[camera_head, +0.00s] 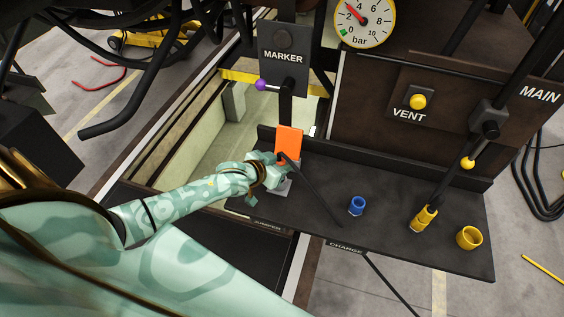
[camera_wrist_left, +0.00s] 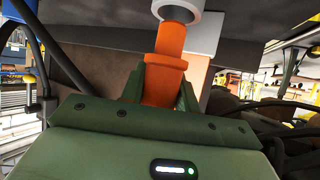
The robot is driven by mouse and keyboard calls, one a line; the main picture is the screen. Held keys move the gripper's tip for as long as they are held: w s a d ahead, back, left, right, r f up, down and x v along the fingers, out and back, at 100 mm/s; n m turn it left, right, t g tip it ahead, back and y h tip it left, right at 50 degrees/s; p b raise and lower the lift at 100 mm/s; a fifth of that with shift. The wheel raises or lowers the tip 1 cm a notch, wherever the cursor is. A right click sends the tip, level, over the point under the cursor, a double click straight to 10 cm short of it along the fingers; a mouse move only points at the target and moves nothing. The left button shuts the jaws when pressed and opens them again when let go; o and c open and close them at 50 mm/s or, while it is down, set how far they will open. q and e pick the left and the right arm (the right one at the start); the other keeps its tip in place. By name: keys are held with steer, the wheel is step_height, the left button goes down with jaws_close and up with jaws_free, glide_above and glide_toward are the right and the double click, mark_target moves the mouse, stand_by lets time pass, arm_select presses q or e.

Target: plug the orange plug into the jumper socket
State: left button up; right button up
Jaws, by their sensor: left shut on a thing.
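My left gripper (camera_head: 277,176) is at the left end of the dark shelf, above the JUMPER label. In the left wrist view its green fingers (camera_wrist_left: 160,92) are shut on the orange plug (camera_wrist_left: 164,78), one on each side. The plug's narrower end meets a grey ring (camera_wrist_left: 178,8), which looks like the jumper socket; how deep it sits cannot be told. In the head view the gripper mostly hides the plug, and a grey piece (camera_head: 283,188) shows beside it on the shelf. An orange panel (camera_head: 289,143) stands just behind the gripper. My right gripper is not in view.
The shelf (camera_head: 390,245) carries a blue socket (camera_head: 356,205), a yellow plug (camera_head: 424,218) and a yellow socket (camera_head: 468,237). A thin black rod or cable (camera_head: 318,190) slants across it from the gripper. The MARKER lever (camera_head: 262,85) stands behind; VENT button (camera_head: 417,102) is right.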

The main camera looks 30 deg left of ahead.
arm_select(q)
steer(key=shift+f+b, duration=1.1)
steer(key=shift+f, duration=0.7)
steer(key=o, duration=1.2)
steer(key=shift+c, duration=0.2)
steer(key=shift+s, duration=0.15)
steer(key=p+v, duration=0.1)
steer(key=v, duration=1.5)
